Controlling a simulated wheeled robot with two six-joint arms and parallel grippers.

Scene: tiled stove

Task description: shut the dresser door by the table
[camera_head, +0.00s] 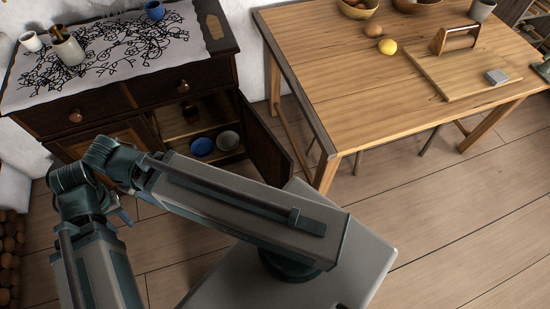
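The dark wooden dresser (130,93) stands at the upper left in the head view. Its right door (264,142) is open, swung out to the right towards the wooden table (350,95). The open compartment shows a shelf (190,122), with a blue bowl (202,146) and a grey bowl (228,140) below it. The dresser's left door (117,132) looks shut and is partly hidden by my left arm. That arm crosses the lower left and runs out of the bottom edge. I see no fingers of my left gripper, and my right gripper is not in view.
A patterned cloth (110,50), a blue cup (155,10) and a utensil pot (68,47) are on the dresser. The table holds a cutting board (465,68), a lemon (387,47) and bowls. Wooden floor (430,215) lies clear at the right. Stacked logs (10,250) stand at the left edge.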

